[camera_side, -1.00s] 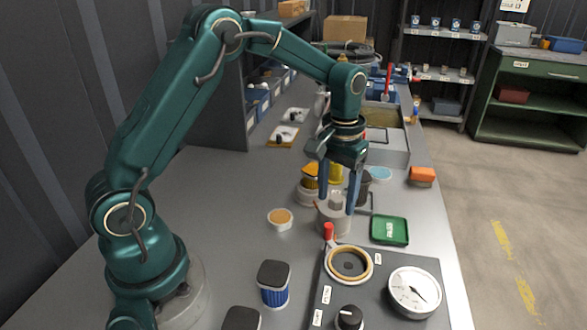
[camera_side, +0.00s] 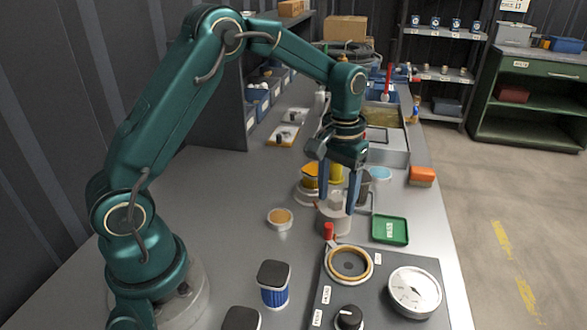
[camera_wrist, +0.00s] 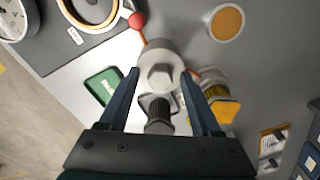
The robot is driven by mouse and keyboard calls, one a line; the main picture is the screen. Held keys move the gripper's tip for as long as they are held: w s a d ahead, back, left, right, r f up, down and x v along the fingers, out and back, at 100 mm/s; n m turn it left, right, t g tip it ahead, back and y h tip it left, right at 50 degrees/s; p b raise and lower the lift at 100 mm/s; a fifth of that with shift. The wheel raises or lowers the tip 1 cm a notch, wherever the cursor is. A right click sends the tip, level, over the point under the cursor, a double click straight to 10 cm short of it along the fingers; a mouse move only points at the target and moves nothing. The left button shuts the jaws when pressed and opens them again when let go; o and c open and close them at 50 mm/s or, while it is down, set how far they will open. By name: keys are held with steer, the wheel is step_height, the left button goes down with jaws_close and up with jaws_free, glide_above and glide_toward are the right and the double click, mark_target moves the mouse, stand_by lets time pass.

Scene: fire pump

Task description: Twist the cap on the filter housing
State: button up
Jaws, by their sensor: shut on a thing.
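The filter housing (camera_side: 333,220) is a squat pale grey cylinder standing upright on the grey bench, just behind the red-capped post. Its cap (camera_wrist: 160,76), with a raised hexagonal top, sits on it and faces the wrist camera. My gripper (camera_side: 337,202) points down over the housing, with one blue finger on each side of the cap. In the wrist view my gripper (camera_wrist: 160,73) has its fingertips at the cap's left and right, shut on it. The finger contact itself is partly hidden in the side view.
A panel with a brass ring (camera_side: 349,263) and a gauge (camera_side: 414,291) lies in front. A green tray (camera_side: 389,230) is right of the housing. Yellow-topped (camera_side: 310,178) and dark (camera_side: 364,188) items stand close behind. A small orange-topped dish (camera_side: 280,217) is left, with bare bench around it.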

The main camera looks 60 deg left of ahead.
jaws_close()
steer(key=shift+a+r, duration=0.1)
steer(key=shift+r, duration=0.8)
steer(key=s+r+m, duration=0.3)
steer(key=s+r, duration=0.5)
steer(key=r, duration=0.2)
steer(key=w+a+r+n, duration=0.1)
steer(key=w+a+r, duration=0.2)
steer(key=w+a, duration=0.25)
steer(key=shift+w+a+f+n, duration=0.35)
steer(key=shift+w+a+f, duration=0.4)
steer(key=shift+f, duration=1)
steer(key=shift+w+a+f+n, duration=0.3)
steer(key=shift+w+a+f, duration=0.5)
steer(key=shift+f, duration=0.9)
steer(key=shift+w+a+f+n, duration=0.45)
steer(key=shift+a+f, duration=0.45)
steer(key=shift+f, duration=0.85)
